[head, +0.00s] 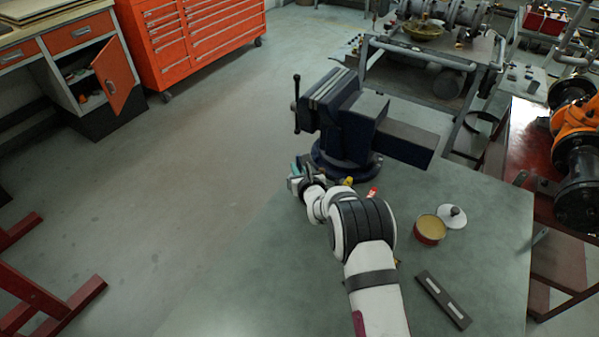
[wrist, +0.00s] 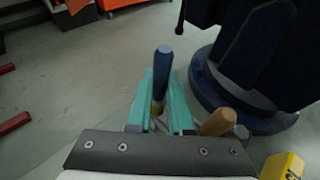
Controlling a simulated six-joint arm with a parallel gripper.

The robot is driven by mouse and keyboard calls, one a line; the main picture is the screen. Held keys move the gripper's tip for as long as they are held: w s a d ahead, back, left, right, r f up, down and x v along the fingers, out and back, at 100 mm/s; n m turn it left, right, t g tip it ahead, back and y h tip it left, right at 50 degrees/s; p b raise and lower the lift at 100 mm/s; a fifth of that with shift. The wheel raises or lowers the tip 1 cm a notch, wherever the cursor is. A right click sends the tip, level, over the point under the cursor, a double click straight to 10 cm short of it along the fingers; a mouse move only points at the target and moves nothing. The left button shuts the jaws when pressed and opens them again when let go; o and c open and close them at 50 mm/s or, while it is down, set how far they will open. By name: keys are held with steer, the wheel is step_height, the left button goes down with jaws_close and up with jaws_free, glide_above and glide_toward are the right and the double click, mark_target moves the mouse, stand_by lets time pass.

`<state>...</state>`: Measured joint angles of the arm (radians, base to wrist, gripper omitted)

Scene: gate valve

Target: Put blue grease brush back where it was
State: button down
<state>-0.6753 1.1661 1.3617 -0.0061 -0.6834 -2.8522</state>
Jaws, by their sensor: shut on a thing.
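My gripper (head: 296,176) is at the table's left edge, just left of the vise base. In the wrist view its teal fingers (wrist: 161,88) are shut on the blue grease brush (wrist: 163,62). The brush's blue handle points up and away between the fingers, with a yellowish band lower down. Its lower end is hidden behind the gripper body. In the head view the brush is too small and covered to make out. An open tin (head: 430,229) of yellowish grease stands on the table at right, its white lid (head: 452,217) beside it.
The blue vise (head: 345,125) stands close right of my gripper. A wooden handle (wrist: 217,122) is just right of the fingers. A yellow object (wrist: 283,166) lies nearby. A red-tipped item (head: 373,192) and a dark bar (head: 442,300) lie on the grey table (head: 490,260).

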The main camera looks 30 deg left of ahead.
steer(key=shift+f, duration=0.6)
steer(key=shift+f, duration=0.15)
steer(key=c, duration=0.8)
jaws_free()
